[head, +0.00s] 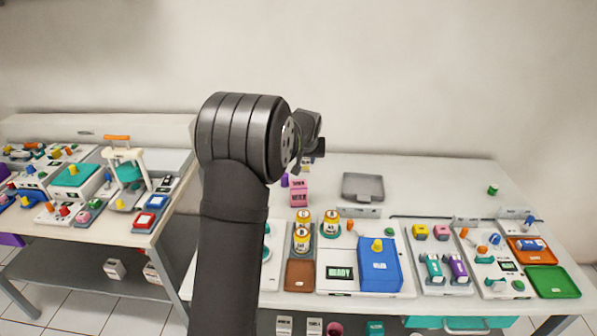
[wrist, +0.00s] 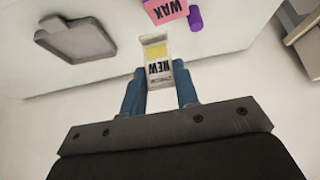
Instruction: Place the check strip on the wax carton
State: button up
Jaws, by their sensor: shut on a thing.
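The check strip (wrist: 156,52), a small white piece with a yellow patch and the word NEW, stands between the blue fingers of my gripper (wrist: 159,88). My gripper is shut on it and holds it above the table. In the head view my arm hides most of the gripper, and only a small pale part of what may be the strip shows below the wrist. The pink wax carton (head: 299,193) stands upright on the table below the wrist. In the wrist view the wax carton (wrist: 166,10) is just beyond the strip's far end, cut by the top edge.
A purple cylinder (wrist: 195,19) stands right beside the carton. A grey tray (head: 363,187) lies to the carton's right on clear table. Several amber-and-white jars (head: 303,230) and a blue box (head: 379,265) stand in front. A second crowded table is at left.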

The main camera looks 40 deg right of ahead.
jog(key=shift+w+a+f, duration=0.1)
jog(key=shift+w+f, duration=0.4)
jog(key=shift+f, duration=0.45)
jog(key=shift+w+a+f, duration=0.1)
jog(key=shift+w+f, duration=0.35)
jog(key=shift+f, duration=0.5)
jog(key=shift+w+a+f, duration=0.1)
jog(key=shift+w+f, duration=0.4)
jog(key=shift+f, duration=0.45)
jog(key=shift+f, duration=0.1)
jog(key=o, duration=0.9)
jog(key=shift+o, duration=0.2)
jog(key=shift+s+r, duration=0.1)
jog(key=shift+r, duration=0.3)
jog(key=v, duration=1.1)
jog(key=shift+r, duration=0.1)
